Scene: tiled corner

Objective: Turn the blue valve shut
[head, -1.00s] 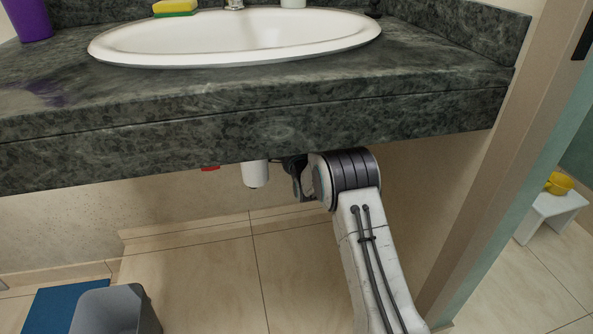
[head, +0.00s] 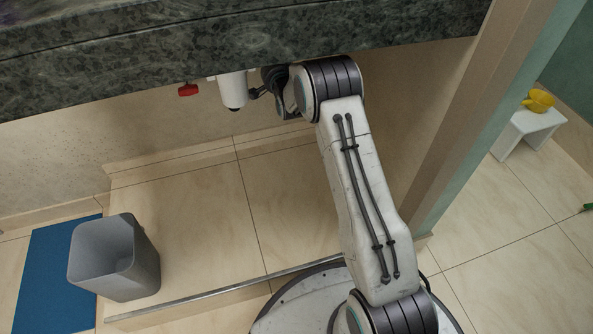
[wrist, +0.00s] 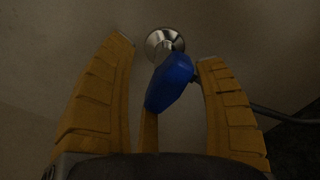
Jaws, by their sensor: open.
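In the wrist view, the blue valve handle (wrist: 170,82) sits between the yellow fingers of my gripper (wrist: 167,50). Its round metal base (wrist: 164,42) is against the wall beyond the fingertips. The handle is tilted, its upper right end close to the right finger; I cannot tell if they touch. The left finger stands apart from it, with a clear gap. A yellow strip, perhaps another finger, shows below the handle. My gripper is open. In the head view, the blue valve is hidden, and my arm reaches under the counter.
A red valve handle (head: 188,90) and a white drain trap (head: 233,90) are under the stone counter (head: 200,52), left of my arm. A grey bin (head: 115,258) stands by a blue mat (head: 50,270). A doorway post is at right. A white stool (head: 528,130) stands beyond.

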